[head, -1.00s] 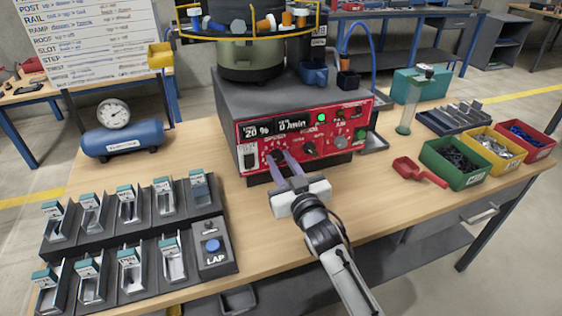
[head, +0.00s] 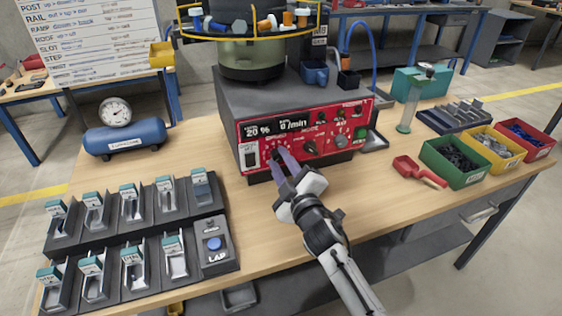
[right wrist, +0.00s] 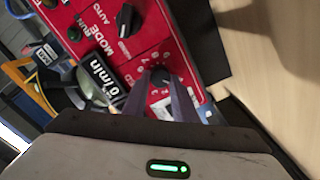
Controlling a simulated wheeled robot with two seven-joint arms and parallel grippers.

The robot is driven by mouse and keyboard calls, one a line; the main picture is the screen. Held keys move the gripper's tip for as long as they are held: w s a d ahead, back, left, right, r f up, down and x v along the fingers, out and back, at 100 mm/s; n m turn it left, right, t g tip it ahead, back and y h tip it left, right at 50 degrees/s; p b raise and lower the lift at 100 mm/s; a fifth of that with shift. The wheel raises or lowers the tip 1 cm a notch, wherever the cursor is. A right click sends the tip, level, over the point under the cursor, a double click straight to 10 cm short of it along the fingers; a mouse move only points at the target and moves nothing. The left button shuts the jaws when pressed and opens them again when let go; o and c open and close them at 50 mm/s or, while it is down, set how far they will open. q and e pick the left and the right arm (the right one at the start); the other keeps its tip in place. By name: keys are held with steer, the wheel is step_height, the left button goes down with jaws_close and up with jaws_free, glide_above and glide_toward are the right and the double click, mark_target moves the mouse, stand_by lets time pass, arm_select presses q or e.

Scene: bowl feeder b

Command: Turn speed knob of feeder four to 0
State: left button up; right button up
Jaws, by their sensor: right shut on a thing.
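The red control panel (head: 360,125) is on the front of the grey feeder housing (head: 290,95). Its display (head: 277,126) reads 20 % and 0 /min. The speed knob is at the panel's lower left, mostly hidden by my fingers in the head view. In the right wrist view the dark speed knob (right wrist: 160,75) sits between the two fingertips. My right gripper (head: 279,155) is shut on this knob, its palm tilted. My left gripper is not in view.
The mode knob (head: 309,147) is close to the right of my fingers. Trays with several holders (head: 130,235) fill the left of the bench. A red scoop (head: 420,172) and parts bins (head: 455,165) stand at right.

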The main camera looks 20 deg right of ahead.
steer(key=shift+n, duration=0.6)
steer(key=o, duration=1)
steer(key=shift+o, duration=0.2)
steer(key=shift+s, duration=0.1)
steer(key=s, duration=1)
steer(key=shift+d, duration=0.15)
steer(key=shift+s, duration=0.1)
